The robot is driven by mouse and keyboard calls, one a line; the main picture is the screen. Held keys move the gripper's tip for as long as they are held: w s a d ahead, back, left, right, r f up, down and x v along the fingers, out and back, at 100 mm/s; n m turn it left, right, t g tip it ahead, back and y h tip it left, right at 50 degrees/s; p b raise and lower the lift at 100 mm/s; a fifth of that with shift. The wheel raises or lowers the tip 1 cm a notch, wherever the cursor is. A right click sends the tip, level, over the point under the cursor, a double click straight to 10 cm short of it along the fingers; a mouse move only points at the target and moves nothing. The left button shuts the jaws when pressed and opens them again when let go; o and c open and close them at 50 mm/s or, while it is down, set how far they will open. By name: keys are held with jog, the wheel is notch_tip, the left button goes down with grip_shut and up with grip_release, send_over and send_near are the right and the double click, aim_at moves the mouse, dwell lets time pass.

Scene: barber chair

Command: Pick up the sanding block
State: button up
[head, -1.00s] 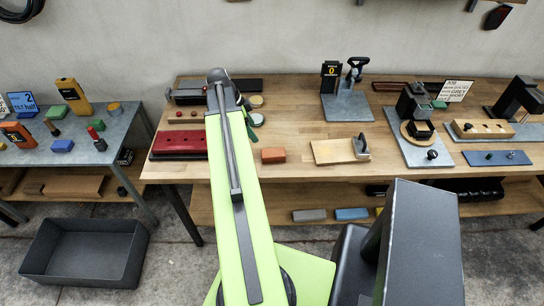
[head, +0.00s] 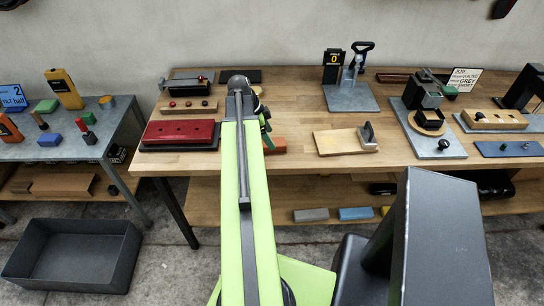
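An orange-brown block (head: 276,146) lies on the wooden bench top, just right of my arm. It looks most like the sanding block, but I cannot be sure. Its left part is hidden behind my arm and gripper. My gripper (head: 264,128) is at the far end of my lime-green arm, mostly hidden behind it. Only a dark and green part shows at the arm's right side, just above the block in the picture. The fingertips are not clear, and I cannot tell whether they touch the block.
A red block on a dark base (head: 180,134) lies left of my arm. A wooden board with a metal piece (head: 340,141) lies right of the block. A grey stand (head: 350,97) is behind. Grey and blue blocks (head: 355,213) are on the lower shelf. A dark bin (head: 72,255) stands on the floor.

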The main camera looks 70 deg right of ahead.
jog(key=shift+b+x, duration=2.25)
jog(key=shift+x, duration=0.2)
jog(key=shift+d+f, duration=0.2)
jog(key=shift+f, duration=0.05)
jog(key=c, duration=1.5)
jog(key=shift+r, duration=0.1)
